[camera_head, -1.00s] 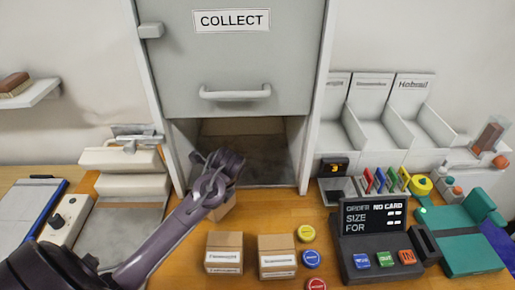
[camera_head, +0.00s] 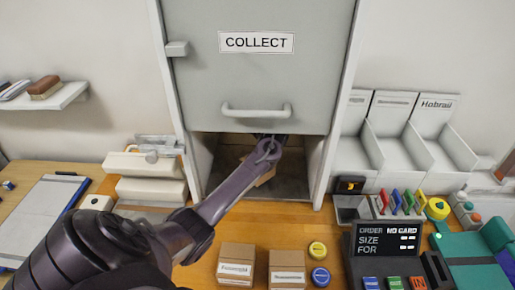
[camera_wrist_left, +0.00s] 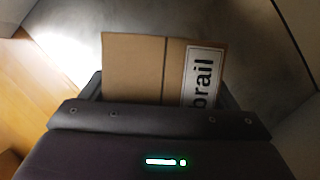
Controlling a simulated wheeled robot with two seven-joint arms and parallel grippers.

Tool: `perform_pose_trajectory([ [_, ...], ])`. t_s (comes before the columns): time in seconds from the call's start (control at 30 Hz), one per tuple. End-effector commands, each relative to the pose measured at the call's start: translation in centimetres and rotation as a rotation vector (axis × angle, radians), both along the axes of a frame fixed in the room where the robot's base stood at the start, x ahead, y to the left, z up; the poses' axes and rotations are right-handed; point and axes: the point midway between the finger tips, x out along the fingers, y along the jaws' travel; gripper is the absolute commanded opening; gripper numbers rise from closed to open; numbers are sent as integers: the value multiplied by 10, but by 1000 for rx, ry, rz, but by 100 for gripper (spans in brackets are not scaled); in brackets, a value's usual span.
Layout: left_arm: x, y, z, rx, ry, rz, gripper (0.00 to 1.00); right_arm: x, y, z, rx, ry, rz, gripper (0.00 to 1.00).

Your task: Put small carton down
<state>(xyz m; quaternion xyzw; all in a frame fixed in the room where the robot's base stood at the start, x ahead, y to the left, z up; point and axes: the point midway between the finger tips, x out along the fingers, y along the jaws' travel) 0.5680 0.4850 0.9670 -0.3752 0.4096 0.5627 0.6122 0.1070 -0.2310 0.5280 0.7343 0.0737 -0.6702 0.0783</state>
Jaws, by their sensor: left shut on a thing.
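The small carton (camera_wrist_left: 150,68) is brown with a white label, of which "brail" can be read in the left wrist view. In the head view only a bit of the carton (camera_head: 266,177) shows inside the collect locker's opening, behind my arm. My left gripper (camera_head: 268,148) is shut on it and reaches under the raised grey door marked COLLECT (camera_head: 257,42). The gripper's tips are mostly hidden by the door and wrist. The locker floor (camera_head: 225,185) is dark grey; I cannot tell whether the carton touches it. My right gripper is not in view.
Two other cartons (camera_head: 236,264) (camera_head: 288,268) stand on the wooden counter in front, beside yellow and blue discs (camera_head: 319,277). A black order terminal (camera_head: 388,240) stands at right. White bins (camera_head: 415,145) stand right of the locker. The locker's side walls (camera_head: 318,165) bound the opening.

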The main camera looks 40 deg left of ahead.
Motion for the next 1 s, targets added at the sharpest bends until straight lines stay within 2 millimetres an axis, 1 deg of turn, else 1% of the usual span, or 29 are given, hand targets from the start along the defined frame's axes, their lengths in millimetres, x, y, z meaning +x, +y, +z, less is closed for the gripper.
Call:
perform_pose_trajectory([
  [0.03,7,5,3,-1,-3,4,48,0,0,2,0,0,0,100],
  [0.2,23,18,3,-1,-2,1,48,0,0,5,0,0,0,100],
  [0.27,21,16,-6,-4,2,-1,48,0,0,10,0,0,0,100],
  [0.33,21,16,-11,-2,-1,1,48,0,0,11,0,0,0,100],
  [0.73,20,17,-18,0,-1,1,48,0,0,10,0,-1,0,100],
  [0.77,20,17,-19,0,0,0,83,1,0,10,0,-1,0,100],
  [0.9,20,17,-18,0,0,0,100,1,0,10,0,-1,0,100],
  [1.0,20,17,-18,-1,0,0,100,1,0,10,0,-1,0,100],
])
